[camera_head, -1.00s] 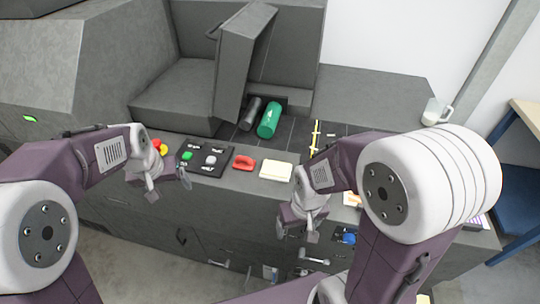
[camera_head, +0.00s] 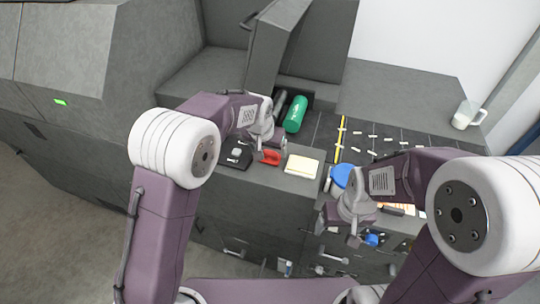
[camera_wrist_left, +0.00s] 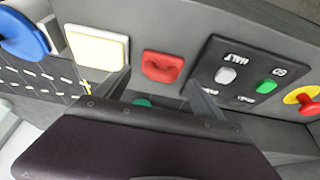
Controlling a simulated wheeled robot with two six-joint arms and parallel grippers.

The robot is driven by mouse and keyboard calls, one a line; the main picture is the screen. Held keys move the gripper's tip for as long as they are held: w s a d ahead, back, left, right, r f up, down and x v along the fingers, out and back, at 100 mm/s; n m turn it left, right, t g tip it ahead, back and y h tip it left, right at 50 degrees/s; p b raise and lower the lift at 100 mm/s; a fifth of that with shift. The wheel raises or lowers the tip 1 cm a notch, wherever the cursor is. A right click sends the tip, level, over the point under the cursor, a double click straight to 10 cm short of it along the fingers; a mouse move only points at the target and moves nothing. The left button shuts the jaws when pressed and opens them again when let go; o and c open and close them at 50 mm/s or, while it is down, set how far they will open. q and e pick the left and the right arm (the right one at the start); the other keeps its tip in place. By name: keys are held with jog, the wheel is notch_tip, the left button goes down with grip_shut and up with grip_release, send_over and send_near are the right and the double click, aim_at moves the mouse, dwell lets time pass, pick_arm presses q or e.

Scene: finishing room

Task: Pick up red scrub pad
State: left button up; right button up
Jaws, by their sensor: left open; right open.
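The red scrub pad (camera_head: 271,157) lies on the grey counter, between the black button panel (camera_head: 236,155) and a pale yellow pad (camera_head: 301,165). It also shows in the left wrist view (camera_wrist_left: 162,67), fully visible with a hollow in its face. My left gripper (camera_head: 269,148) is open at the pad in the head view, partly in front of it. In the left wrist view its fingers (camera_wrist_left: 160,88) stand apart, with the pad between and beyond their tips. Contact is not visible. My right gripper (camera_head: 338,232) is open and empty, lower right, at the counter's front edge.
A green cylinder (camera_head: 295,114) lies behind the pad near an upright grey panel. A blue round item (camera_head: 343,175) sits to the right. A white mug (camera_head: 467,115) stands far right. A red and yellow button (camera_wrist_left: 304,98) lies beyond the black panel.

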aim_at(269, 152)
pick_arm(q)
jog(key=p+x, duration=0.1)
jog(key=x, duration=0.3)
jog(key=shift+w+f, duration=0.3)
jog(key=shift+s, duration=0.15)
jog(key=c, duration=0.9)
jog(key=shift+r, duration=0.1)
jog(key=c, duration=0.4)
